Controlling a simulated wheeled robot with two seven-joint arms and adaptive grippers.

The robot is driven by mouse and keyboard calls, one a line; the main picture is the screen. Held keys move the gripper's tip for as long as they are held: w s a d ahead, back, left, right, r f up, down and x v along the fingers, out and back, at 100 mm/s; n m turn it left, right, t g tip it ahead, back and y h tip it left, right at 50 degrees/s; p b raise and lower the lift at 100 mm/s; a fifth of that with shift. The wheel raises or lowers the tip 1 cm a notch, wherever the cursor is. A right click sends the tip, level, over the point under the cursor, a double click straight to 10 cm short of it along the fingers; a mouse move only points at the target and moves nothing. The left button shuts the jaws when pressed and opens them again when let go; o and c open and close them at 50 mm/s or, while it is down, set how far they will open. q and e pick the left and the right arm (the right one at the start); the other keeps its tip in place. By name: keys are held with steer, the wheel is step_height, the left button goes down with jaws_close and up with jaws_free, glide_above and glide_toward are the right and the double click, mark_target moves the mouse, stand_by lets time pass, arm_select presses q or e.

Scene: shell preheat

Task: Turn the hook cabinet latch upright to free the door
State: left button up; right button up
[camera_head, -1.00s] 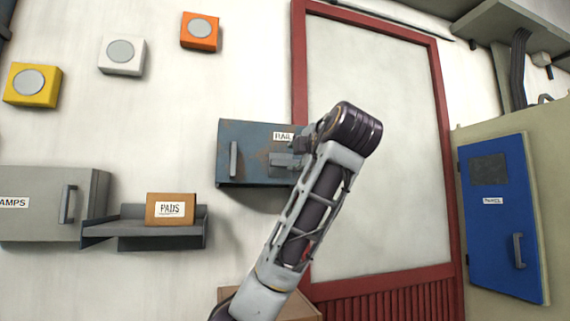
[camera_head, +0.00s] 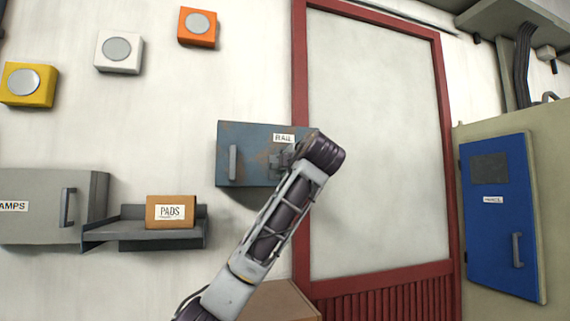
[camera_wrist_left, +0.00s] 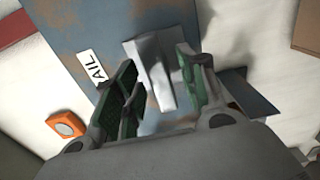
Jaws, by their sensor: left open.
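The blue-grey, rust-patched cabinet labelled RAIL (camera_head: 250,135) hangs on the wall left of the red-framed panel, its door shut and a bar handle (camera_head: 233,162) on its left. In the wrist view, the pale metal hook latch (camera_wrist_left: 158,78) lies on the cabinet face (camera_wrist_left: 100,25) beside the label. My left gripper (camera_wrist_left: 163,74) is open, its green-padded fingers on either side of the latch; I cannot tell whether either touches it. In the head view, my left forearm and wrist cover the cabinet's lower right, mostly hiding latch and fingers. My right gripper is out of view.
Below left are a grey cabinet (camera_head: 40,218) and a shelf (camera_head: 130,232) bearing a PADS box (camera_head: 170,211). Yellow (camera_head: 28,85), white (camera_head: 118,53) and orange (camera_head: 197,27) button boxes sit upper left. A blue door (camera_head: 500,220) is at right. A brown box (camera_head: 280,302) is below the arm.

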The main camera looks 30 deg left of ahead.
arm_select(q)
steer(key=shift+x, duration=0.95)
jaws_close()
